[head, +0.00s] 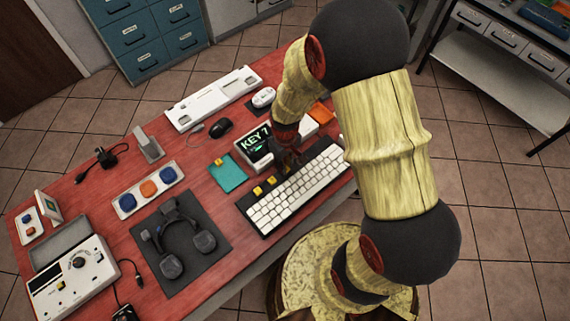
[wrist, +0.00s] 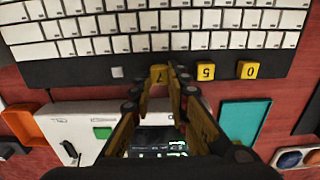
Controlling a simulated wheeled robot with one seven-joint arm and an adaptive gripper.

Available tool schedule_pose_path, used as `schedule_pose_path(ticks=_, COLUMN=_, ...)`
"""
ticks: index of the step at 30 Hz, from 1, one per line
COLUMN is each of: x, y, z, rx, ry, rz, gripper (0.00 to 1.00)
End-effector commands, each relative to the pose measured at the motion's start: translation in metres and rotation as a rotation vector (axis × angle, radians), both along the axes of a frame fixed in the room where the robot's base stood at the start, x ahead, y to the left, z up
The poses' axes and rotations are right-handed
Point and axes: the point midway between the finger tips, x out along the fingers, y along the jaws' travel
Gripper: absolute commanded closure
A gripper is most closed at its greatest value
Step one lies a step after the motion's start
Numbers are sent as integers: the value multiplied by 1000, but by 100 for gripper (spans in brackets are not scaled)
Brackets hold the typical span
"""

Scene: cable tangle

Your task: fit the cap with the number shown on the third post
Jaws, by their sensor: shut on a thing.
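The small screen (head: 255,143) in the head view reads "KEY 7". The white-keyed keyboard (head: 298,191) has a black strip along its far edge. In the wrist view, yellow caps marked 5 (wrist: 206,70) and 0 (wrist: 248,69) sit along this strip. A bare pale grey post (wrist: 117,72) shows on the strip on the other side. My gripper (wrist: 162,78) is shut on the yellow cap marked 7 (wrist: 158,75), in line with the other caps. I cannot tell whether this cap touches the strip. In the head view my gripper (head: 289,160) hides it.
A teal pad (head: 228,173) lies beside the screen, with a small yellow piece at its edge. An orange tray (wrist: 35,125) and a white box with a green button (wrist: 85,135) are close by. A headset (head: 178,238) lies on a dark mat to the left.

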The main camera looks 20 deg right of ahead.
Motion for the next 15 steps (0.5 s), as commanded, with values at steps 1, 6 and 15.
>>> schedule_pose_path(ticks=1, x=0, y=0, z=-1, rx=0, ry=0, rz=0, gripper=100)
schedule_pose_path(ticks=6, x=0, y=0, z=-3, rx=0, ry=0, rz=0, gripper=100)
schedule_pose_path(ticks=15, x=0, y=0, z=-6, rx=0, ry=0, rz=0, gripper=100)
